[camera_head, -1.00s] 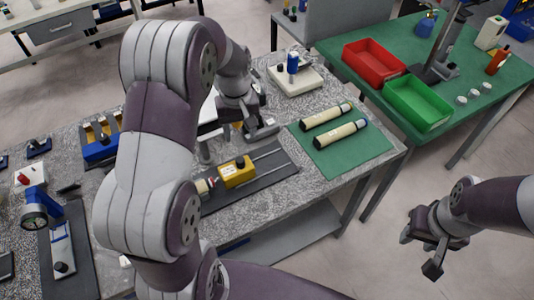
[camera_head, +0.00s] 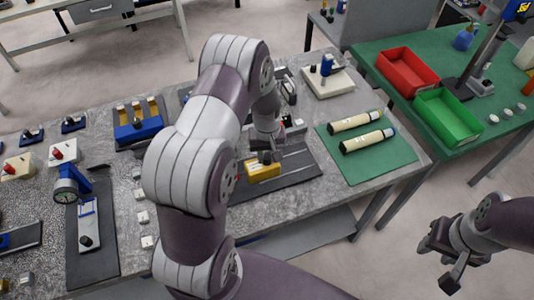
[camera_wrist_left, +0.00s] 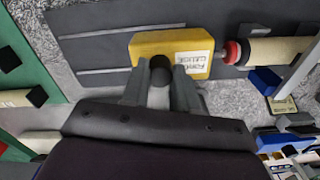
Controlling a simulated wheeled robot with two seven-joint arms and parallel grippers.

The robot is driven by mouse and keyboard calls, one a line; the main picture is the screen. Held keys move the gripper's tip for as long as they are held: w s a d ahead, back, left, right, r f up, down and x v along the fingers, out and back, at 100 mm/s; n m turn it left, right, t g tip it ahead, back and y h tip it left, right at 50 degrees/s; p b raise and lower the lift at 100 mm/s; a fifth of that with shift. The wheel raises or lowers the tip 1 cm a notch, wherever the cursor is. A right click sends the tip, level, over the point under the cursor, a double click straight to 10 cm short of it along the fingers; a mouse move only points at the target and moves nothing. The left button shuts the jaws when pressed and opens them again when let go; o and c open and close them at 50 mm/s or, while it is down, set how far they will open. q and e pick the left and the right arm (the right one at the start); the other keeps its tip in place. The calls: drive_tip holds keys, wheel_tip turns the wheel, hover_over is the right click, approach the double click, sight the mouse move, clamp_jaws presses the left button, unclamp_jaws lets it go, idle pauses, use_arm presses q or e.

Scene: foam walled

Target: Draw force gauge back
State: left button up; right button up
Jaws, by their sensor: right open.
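The yellow force gauge (camera_head: 263,173) sits on a dark railed base plate (camera_head: 300,172) on the speckled bench. In the left wrist view its labelled yellow body (camera_wrist_left: 200,40) and round black knob (camera_wrist_left: 160,68) show. My left gripper (camera_wrist_left: 160,75) is at the gauge, its two fingers close on either side of the knob. A rod with a red collar (camera_wrist_left: 233,52) and a cream cylinder (camera_wrist_left: 275,50) lie in line with the gauge on its right in that view. My right gripper (camera_head: 447,262) is open and empty, clear of the bench over the floor.
Two cream cylinders (camera_head: 368,140) lie on a green mat (camera_head: 385,163) right of the base plate. A white device (camera_head: 328,80) stands behind. Red (camera_head: 408,75) and green (camera_head: 447,117) bins are on the green table. A dial gauge fixture (camera_head: 67,190) stands left.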

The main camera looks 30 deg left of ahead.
use_arm(q)
clamp_jaws()
drive_tip(key=w+d+b, duration=0.1)
drive_tip(key=w+d, duration=0.2)
drive_tip(key=w, duration=0.1)
drive_tip(key=shift+d, duration=0.2)
drive_tip(key=shift+a+r, duration=0.1)
drive_tip(key=shift+a, duration=0.05)
drive_tip(key=o, duration=0.7)
unclamp_jaws()
drive_tip(key=shift+o, duration=0.5)
drive_tip(key=shift+w+d, duration=0.1)
drive_tip(key=shift+d, duration=0.15)
